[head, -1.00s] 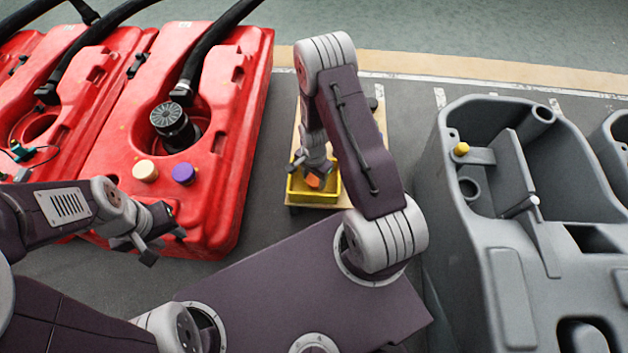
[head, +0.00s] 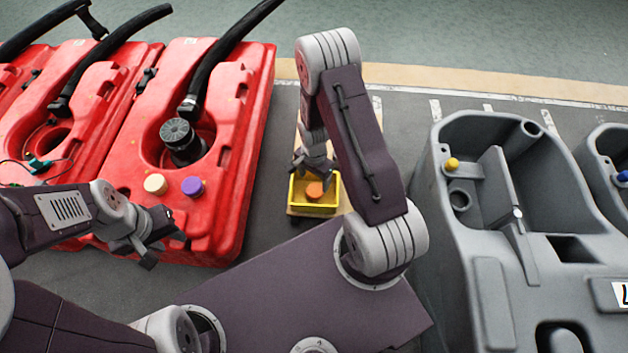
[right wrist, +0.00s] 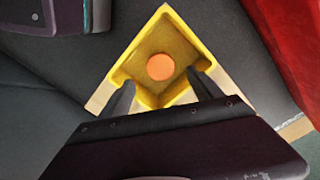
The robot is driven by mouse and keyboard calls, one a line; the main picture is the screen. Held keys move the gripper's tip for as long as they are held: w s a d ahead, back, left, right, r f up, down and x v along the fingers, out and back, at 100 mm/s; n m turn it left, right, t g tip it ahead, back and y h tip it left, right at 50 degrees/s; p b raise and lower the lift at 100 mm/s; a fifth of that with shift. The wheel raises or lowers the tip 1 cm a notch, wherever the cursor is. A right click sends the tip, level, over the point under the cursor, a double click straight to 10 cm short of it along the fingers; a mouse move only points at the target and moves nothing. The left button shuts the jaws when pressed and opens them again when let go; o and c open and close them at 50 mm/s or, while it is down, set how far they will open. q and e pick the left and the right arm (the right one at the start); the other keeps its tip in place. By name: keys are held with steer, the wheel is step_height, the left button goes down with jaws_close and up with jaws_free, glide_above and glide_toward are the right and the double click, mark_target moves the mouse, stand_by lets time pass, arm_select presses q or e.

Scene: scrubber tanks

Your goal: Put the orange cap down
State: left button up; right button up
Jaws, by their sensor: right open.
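The orange cap (head: 315,190) lies inside the yellow tray (head: 333,207). In the right wrist view the cap (right wrist: 160,67) rests on the floor of the tray (right wrist: 122,72), clear of the walls. My right gripper (right wrist: 163,88) is open and empty, its two fingers apart over the near walls of the tray; in the head view it (head: 312,172) is just behind and above the cap. My left gripper (head: 165,245) is beside the front of the red tank; its finger opening is unclear from this angle.
The yellow tray stands on a wooden board (head: 300,213). A red tank (head: 225,150) with a cream cap (head: 155,184) and a purple cap (head: 193,186) is on the left. A grey tank (head: 470,245) with a yellow cap (head: 452,164) is on the right. Dark floor lies between them.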

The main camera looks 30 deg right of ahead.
arm_select(q)
step_height(320, 180, up, 3)
steer(key=shift+f+p, duration=0.15)
steer(key=shift+p, duration=0.55)
arm_select(e)
steer(key=s+a+r+n, duration=0.1)
steer(key=s+r+n, duration=0.1)
steer(key=r+n, duration=0.2)
steer(key=s+a+r+n, duration=0.2)
steer(key=s+r+n, duration=0.1)
steer(key=r, duration=0.8)
steer(key=s+a+r+n+t, duration=0.1)
steer(key=s+r+n, duration=0.2)
steer(key=r+n, duration=0.2)
step_height(320, 180, up, 3)
steer(key=shift+s+a+f+n, duration=0.1)
steer(key=shift+s+a+n, duration=0.15)
steer(key=shift+a+n, duration=0.15)
